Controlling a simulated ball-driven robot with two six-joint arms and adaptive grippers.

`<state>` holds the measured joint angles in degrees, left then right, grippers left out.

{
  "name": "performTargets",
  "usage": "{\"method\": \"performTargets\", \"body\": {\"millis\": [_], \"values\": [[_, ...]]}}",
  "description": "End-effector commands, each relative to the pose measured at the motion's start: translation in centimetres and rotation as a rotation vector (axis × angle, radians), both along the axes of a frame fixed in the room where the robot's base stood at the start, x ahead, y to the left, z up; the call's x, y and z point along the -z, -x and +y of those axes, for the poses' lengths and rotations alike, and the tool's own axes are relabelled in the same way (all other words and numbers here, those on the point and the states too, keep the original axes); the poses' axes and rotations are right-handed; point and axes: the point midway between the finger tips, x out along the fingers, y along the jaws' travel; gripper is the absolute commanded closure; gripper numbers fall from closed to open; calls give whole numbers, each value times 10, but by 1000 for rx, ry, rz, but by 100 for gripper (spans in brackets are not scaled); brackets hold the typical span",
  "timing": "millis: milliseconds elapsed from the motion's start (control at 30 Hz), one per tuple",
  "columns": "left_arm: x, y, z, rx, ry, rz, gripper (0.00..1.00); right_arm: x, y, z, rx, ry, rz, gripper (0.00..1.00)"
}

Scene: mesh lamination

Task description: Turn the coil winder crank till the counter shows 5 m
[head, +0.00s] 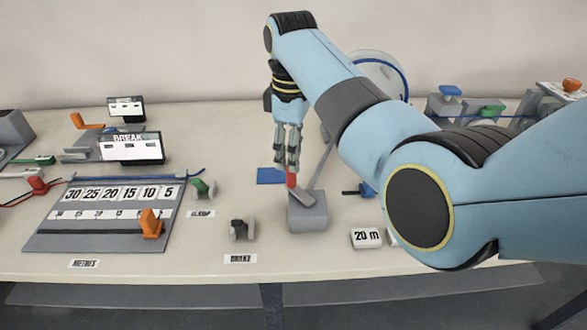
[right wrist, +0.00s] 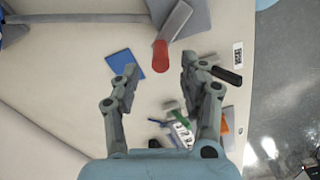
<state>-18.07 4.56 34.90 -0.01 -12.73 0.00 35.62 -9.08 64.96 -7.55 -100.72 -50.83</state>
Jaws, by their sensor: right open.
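The red crank handle (head: 292,180) stands up from a grey crank arm over a grey block (head: 307,213). In the right wrist view the red handle (right wrist: 161,57) lies between and slightly beyond the two fingertips. My right gripper (head: 288,160) points down over the handle; its fingers (right wrist: 159,70) are open, with a gap on each side. I cannot tell whether they touch it. A clear round wheel (head: 390,67) shows partly behind my right arm. A number board (head: 110,235) reads 30 to 5, with an orange slider (head: 150,224) at its lower right. No live counter reading is legible.
A white "20 m" block (head: 366,238) lies right of the grey block. A small black and grey part (head: 242,230) and a green lever (head: 203,188) stand to the left. A blue square (head: 270,176) lies behind.

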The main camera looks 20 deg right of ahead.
Motion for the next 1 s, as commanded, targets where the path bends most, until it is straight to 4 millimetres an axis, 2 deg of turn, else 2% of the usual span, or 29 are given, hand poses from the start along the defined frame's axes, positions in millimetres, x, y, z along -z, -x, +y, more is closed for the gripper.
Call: {"method": "performTargets", "body": {"millis": [100,267,633,900,1000], "values": [[0,-14,0,1,1,-20,100,23,1,0,1,0,4,56],[0,-32,0,2,0,-48,100,43,0,0,1,0,2,56],[1,-19,0,1,0,-28,100,50,0,0,1,-1,-1,56],[1,-16,0,1,0,-23,100,50,0,0,1,-1,-1,90],[1,-16,0,1,0,-24,100,50,0,0,1,-1,-1,100]]}}
